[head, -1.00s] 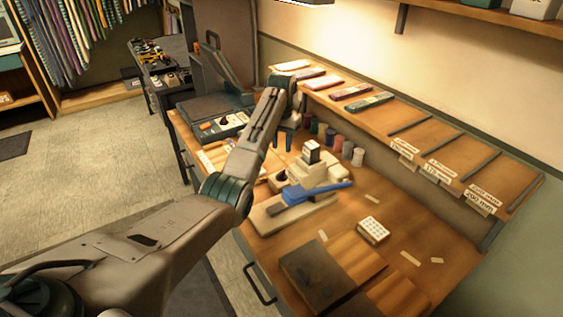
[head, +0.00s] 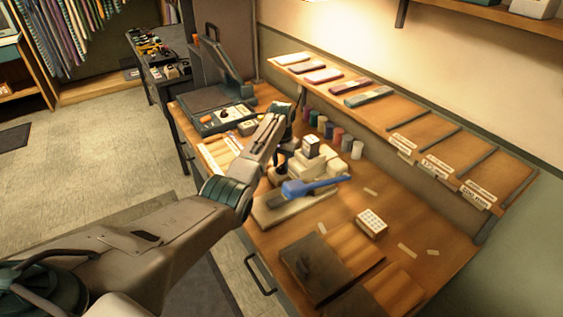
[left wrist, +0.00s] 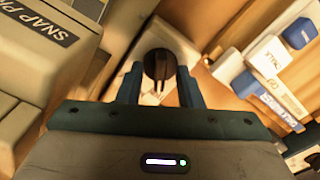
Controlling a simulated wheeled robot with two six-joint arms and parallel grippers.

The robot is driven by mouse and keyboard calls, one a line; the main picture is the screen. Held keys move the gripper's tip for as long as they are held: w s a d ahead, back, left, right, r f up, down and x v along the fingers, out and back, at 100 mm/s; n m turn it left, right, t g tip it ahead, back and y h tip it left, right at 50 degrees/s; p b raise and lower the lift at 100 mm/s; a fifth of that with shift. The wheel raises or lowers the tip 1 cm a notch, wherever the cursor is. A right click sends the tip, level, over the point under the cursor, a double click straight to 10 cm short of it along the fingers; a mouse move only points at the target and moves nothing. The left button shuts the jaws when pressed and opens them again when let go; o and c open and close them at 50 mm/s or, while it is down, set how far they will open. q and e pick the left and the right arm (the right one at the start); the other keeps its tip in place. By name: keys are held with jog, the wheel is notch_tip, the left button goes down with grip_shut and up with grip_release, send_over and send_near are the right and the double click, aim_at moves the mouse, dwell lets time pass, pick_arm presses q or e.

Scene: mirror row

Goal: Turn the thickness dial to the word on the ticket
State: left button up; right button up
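A dark round dial (left wrist: 160,65) with a raised grip bar sits on a pale block in the left wrist view. Its words are not readable. My left gripper (left wrist: 160,78) has one finger on each side of the dial, with small gaps showing. Another device with a control panel (head: 226,118) stands farther back on the bench. I cannot make out which card is the ticket. My right gripper is not in view.
A white block with dots (head: 371,223) and dark boards (head: 318,268) lie on the near bench. A sloped shelf (head: 405,125) runs along the wall.

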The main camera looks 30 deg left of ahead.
aim_at(281, 164)
pick_arm(q)
jog(key=shift+c, duration=0.4)
grip_shut()
jog(key=shift+r+n+p, duration=0.2)
jog(key=shift+n+p, duration=0.5)
jog(key=shift+f+n+p, duration=0.15)
jog(key=shift+n+p, duration=0.15)
jog(key=shift+n, duration=0.5)
jog(key=shift+o, duration=0.4)
grip_release()
notch_tip(281, 164, up, 11)
jog(key=b, duration=0.2)
